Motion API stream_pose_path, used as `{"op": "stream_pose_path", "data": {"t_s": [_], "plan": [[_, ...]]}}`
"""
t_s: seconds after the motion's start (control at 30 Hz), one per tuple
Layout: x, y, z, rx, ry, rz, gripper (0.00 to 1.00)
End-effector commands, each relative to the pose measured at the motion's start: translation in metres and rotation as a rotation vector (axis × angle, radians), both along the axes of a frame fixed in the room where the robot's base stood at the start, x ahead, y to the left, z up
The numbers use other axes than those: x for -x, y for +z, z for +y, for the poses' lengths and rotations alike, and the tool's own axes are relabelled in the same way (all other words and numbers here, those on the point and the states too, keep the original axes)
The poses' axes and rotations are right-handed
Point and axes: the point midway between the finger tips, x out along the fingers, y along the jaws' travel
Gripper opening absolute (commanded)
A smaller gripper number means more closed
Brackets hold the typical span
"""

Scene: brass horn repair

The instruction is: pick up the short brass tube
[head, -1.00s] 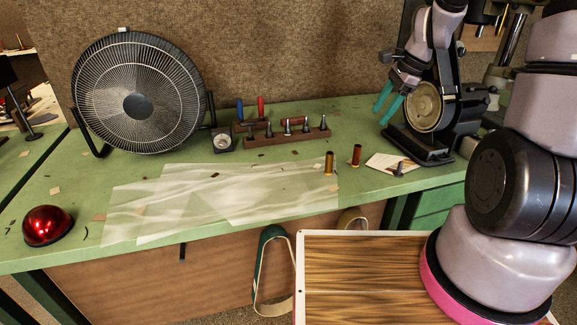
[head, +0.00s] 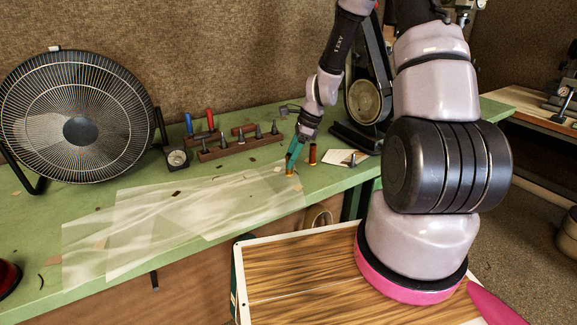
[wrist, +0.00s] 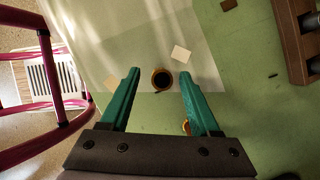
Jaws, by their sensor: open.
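The short brass tube (head: 289,172) stands upright on the green bench, at the right end of the clear sheets. My gripper (head: 291,157) is over it with its green fingers pointing down, and they hide part of it. In the wrist view the tube (wrist: 161,79) shows from above as a round brass rim with a dark opening. It lies between the open fingertips of my gripper (wrist: 159,75), with a gap on each side. Nothing is held.
A reddish tube (head: 312,154) stands close by on the right. A wooden block with several metal pegs (head: 240,143) is behind. A fan (head: 80,115) stands left.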

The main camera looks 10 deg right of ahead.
Motion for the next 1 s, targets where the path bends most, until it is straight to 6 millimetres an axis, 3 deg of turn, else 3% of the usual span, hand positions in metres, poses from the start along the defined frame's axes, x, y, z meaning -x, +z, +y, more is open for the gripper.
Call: {"op": "stream_pose_path", "data": {"t_s": [0.23, 0.53, 0.57, 0.7, 1.0], "plan": [[-0.003, -0.033, 0.015, -0.001, 0.001, 0.003, 0.63], [-0.004, -0.037, 0.017, 0.000, 0.001, 0.000, 0.63], [-0.004, -0.037, 0.017, 0.000, 0.001, 0.000, 0.55], [-0.004, -0.037, 0.017, 0.000, 0.001, 0.000, 0.02], [-0.005, -0.037, 0.017, 0.000, 0.001, 0.000, 0.00]]}}
